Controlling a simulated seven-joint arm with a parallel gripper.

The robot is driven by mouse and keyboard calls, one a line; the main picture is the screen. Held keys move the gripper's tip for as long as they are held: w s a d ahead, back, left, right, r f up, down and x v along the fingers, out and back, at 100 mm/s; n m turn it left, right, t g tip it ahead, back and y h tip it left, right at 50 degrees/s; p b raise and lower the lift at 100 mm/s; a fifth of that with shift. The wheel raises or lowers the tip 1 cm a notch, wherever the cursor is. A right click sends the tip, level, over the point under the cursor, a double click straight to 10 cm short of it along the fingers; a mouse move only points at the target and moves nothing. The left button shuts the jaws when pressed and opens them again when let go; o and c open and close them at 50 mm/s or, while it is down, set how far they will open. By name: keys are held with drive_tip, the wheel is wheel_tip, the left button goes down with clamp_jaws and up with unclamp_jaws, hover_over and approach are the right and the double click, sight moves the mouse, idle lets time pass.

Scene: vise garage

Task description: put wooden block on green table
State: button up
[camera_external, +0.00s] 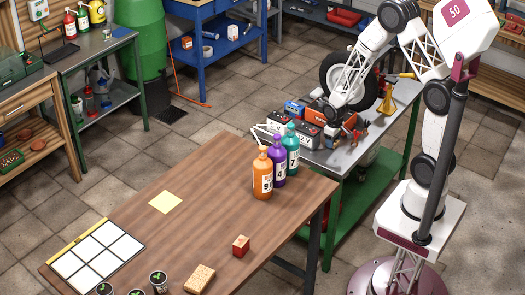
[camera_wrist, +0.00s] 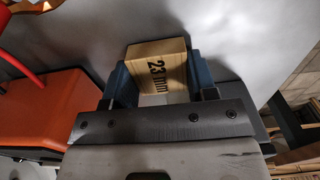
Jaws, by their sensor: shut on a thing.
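In the wrist view, my gripper (camera_wrist: 160,78) is shut on a light wooden block (camera_wrist: 161,66) marked "23 mm", with blue-grey fingers on both of its sides. Behind the block is a plain grey surface (camera_wrist: 95,35); I cannot tell whether the block touches it. In the external view, my arm reaches over a green-framed table with a grey metal top (camera_external: 388,122) and a green lower shelf (camera_external: 346,208). The block and fingertips cannot be made out there among the clutter. A second green-framed table (camera_external: 128,42) with a grey top stands at the upper left.
The grey top holds a wheel (camera_external: 338,72), black batteries (camera_external: 306,134) and an orange item (camera_wrist: 60,105) close to my gripper's left.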

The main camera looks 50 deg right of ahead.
drive_tip(key=shift+f, duration=0.15)
drive_tip(key=o, duration=0.9)
wheel_tip(320, 180, up, 12)
idle(0.6)
drive_tip(key=shift+r, duration=0.3)
